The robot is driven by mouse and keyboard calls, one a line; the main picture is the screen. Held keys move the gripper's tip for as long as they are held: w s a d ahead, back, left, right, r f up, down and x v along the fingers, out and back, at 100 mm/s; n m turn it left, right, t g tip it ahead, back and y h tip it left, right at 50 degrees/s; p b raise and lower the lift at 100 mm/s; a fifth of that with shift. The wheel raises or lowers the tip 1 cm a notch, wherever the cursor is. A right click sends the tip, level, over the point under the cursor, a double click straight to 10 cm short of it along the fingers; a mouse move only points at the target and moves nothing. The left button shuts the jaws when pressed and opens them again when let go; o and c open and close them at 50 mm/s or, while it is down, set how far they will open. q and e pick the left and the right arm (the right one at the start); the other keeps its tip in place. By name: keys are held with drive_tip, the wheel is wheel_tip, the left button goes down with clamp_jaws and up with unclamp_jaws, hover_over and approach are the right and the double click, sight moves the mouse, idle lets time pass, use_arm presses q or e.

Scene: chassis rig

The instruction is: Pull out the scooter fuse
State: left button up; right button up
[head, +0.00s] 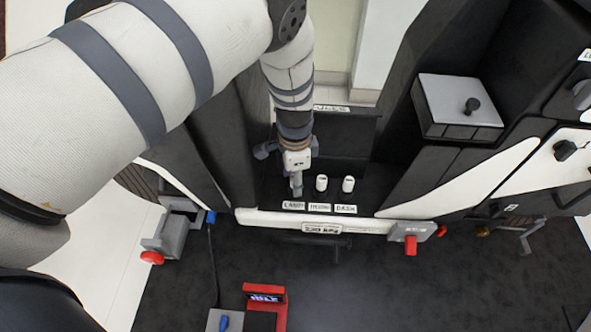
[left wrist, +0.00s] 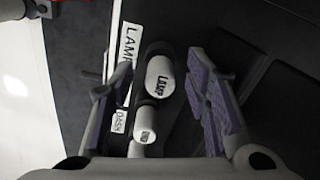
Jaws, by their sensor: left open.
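Several white cylindrical fuses stand in a row in a dark recess of the chassis. In the head view two show plainly, the middle fuse (head: 321,183) and the right fuse (head: 348,184), behind tags reading LAMP (head: 293,206), HORN (head: 319,207) and DASH (head: 345,209). My left gripper (head: 296,184) points down at the row's left end and hides the fuse there. In the left wrist view a fuse marked LAMP (left wrist: 161,77) lies between the open fingers (left wrist: 160,72); contact cannot be told. A second fuse (left wrist: 145,124) shows nearer the palm, its print unclear. My right gripper is out of view.
A white bar (head: 265,217) with a small, unclear nameplate runs in front of the fuses. Dark chassis walls rise on both sides. A red-framed display (head: 265,297) is at the bottom.

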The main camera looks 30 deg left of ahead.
use_arm(q)
clamp_jaws()
drive_tip(key=shift+r+p, duration=1.3)
drive_tip(key=shift+r, duration=1.25)
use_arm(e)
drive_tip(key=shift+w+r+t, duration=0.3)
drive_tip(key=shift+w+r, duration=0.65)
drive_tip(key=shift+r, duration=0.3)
use_arm(q)
drive_tip(key=shift+r, duration=0.15)
wheel_tip(320, 180, up, 5)
drive_tip(key=shift+w+p, duration=0.1)
drive_tip(key=shift+p, duration=0.95)
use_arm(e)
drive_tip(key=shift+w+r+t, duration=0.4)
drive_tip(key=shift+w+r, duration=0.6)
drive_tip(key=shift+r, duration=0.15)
